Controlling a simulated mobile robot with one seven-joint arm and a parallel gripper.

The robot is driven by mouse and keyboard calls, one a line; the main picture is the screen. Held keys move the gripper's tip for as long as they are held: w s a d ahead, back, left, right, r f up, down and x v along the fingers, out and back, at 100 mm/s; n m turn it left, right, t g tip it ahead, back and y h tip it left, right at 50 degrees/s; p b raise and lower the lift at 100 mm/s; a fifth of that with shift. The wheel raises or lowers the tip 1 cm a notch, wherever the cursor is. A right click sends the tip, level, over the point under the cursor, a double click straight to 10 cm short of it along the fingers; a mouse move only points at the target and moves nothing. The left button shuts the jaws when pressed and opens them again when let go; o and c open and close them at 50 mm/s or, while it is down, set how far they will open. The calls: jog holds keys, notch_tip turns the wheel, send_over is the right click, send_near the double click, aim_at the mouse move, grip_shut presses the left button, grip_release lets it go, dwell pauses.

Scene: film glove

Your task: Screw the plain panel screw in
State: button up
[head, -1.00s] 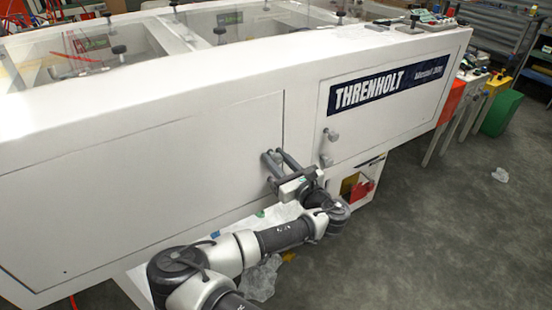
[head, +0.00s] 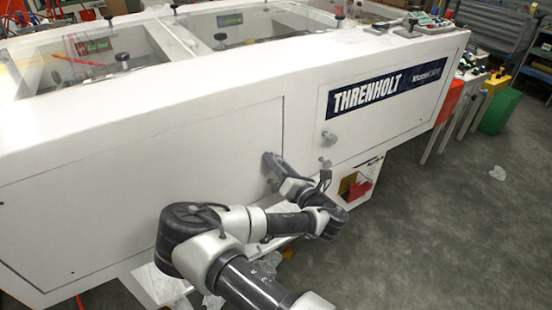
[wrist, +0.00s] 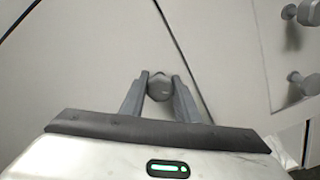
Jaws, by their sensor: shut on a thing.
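A grey round-headed panel screw (wrist: 159,90) shows in the wrist view, on the white left panel (head: 120,180) close beside its right-hand seam. My gripper (wrist: 159,82) is shut on it, with one finger on each side of the head. In the head view my gripper (head: 271,160) reaches the lower right part of the left panel, and its fingers and wrist hide the screw. How deep the screw sits cannot be told.
Two more grey knobs, an upper one (head: 331,138) and a lower one (head: 325,163), stick out to the right of my gripper. A white box (head: 357,185) with a coloured opening stands beneath the machine.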

jog(key=m+p, duration=0.1)
jog(key=m, duration=0.5)
jog(key=shift+d+r+m, duration=0.1)
jog(key=shift+m, duration=0.2)
jog(key=m, duration=0.5)
jog(key=m+b, duration=0.1)
jog(key=m, duration=0.5)
jog(key=shift+f+b, duration=0.2)
jog(key=shift+b, duration=0.1)
jog(key=m+b, duration=0.4)
jog(key=m, duration=0.2)
jog(key=shift+f, duration=0.1)
jog(key=m+b, duration=0.3)
jog(key=m, duration=0.2)
jog(key=shift+m, duration=0.3)
jog(key=m+b, duration=0.1)
jog(key=m, duration=0.4)
jog(key=shift+b, duration=0.4)
jog(key=m, duration=0.7)
jog(key=m+p, duration=0.1)
jog(key=m, duration=0.4)
jog(key=shift+s+a+m+p, duration=0.1)
jog(key=shift+a+m+p, duration=0.1)
jog(key=shift+m+p, duration=0.1)
